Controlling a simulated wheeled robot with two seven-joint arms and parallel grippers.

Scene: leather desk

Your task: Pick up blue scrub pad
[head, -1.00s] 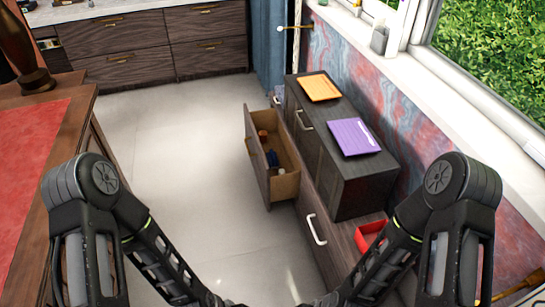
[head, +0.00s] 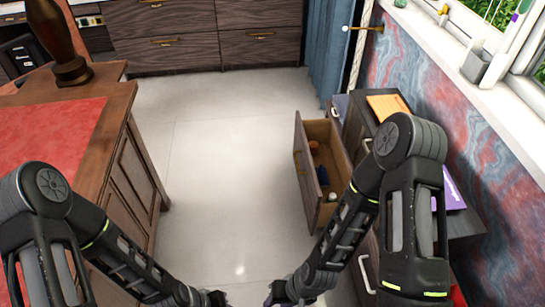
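An open drawer (head: 308,180) of the dark cabinet on the right holds a small dark blue item (head: 322,176), an orange item (head: 314,148) and a small white-topped item (head: 332,196). The blue item is too small to identify surely as the blue scrub pad. My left gripper (head: 216,298) and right gripper (head: 280,298) are low at the bottom edge, partly cut off, well apart from the drawer in the picture. Whether they are open or shut does not show.
A wooden desk (head: 118,104) with a red leather top stands at left. The cabinet (head: 360,122) bears an orange item (head: 388,105) and a purple item (head: 452,195), partly behind my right arm. The pale floor (head: 225,150) between is clear.

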